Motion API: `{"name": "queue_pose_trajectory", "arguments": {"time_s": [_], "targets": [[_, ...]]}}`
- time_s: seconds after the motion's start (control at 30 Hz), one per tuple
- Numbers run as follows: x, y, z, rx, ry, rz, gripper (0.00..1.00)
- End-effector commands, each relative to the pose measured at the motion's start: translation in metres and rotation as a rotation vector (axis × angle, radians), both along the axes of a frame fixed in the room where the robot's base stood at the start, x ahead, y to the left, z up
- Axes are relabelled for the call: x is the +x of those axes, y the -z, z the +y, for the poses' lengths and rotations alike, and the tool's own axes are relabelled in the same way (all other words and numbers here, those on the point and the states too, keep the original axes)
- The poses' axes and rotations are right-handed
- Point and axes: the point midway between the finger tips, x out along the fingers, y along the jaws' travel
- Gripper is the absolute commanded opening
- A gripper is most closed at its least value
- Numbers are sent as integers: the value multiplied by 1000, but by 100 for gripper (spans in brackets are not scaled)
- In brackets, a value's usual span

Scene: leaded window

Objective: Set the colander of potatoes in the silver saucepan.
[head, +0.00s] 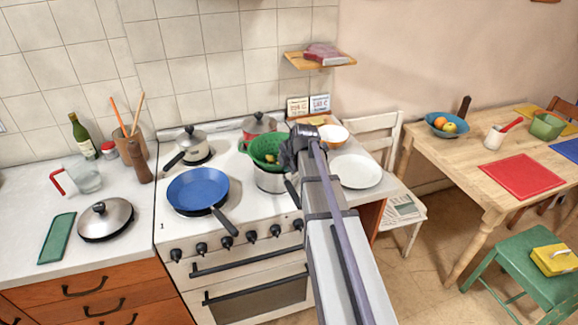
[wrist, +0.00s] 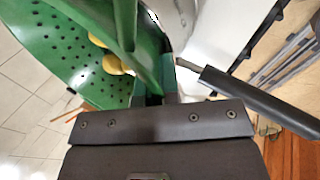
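The green colander (head: 262,146) is over the silver saucepan (head: 270,183) at the right front of the stove. Yellow potatoes (wrist: 117,64) lie inside the perforated colander in the wrist view; a little yellow also shows inside it in the head view. My gripper (head: 287,155) is at the colander's right side. In the wrist view my gripper (wrist: 155,92) is shut on the colander's green handle. The saucepan's dark handle (head: 292,192) points toward the front right, partly behind my arm. I cannot tell whether the colander rests on the saucepan's rim or hangs slightly above it.
A blue frying pan (head: 198,188) stands left of the saucepan. A lidded grey pot (head: 194,146) and a red pot (head: 259,125) are at the back of the stove. A white plate (head: 356,171) and an orange-and-white bowl (head: 333,135) are on the right counter.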

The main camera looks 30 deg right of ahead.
Motion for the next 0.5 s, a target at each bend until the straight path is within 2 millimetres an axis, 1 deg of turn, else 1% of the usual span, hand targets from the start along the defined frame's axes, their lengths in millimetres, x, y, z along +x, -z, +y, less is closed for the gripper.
{"name": "queue_pose_trajectory", "arguments": {"time_s": [0.07,0.1,0.3,0.33,0.37,0.43,0.5], "targets": [[0,4,1,1,-2,6,0],[0,4,1,1,-2,7,7],[0,3,1,1,-3,8,26],[0,0,1,1,-3,8,28],[0,-3,1,1,-3,8,28],[0,-13,1,1,-3,8,28],[-6,-28,1,2,-2,7,28]]}}
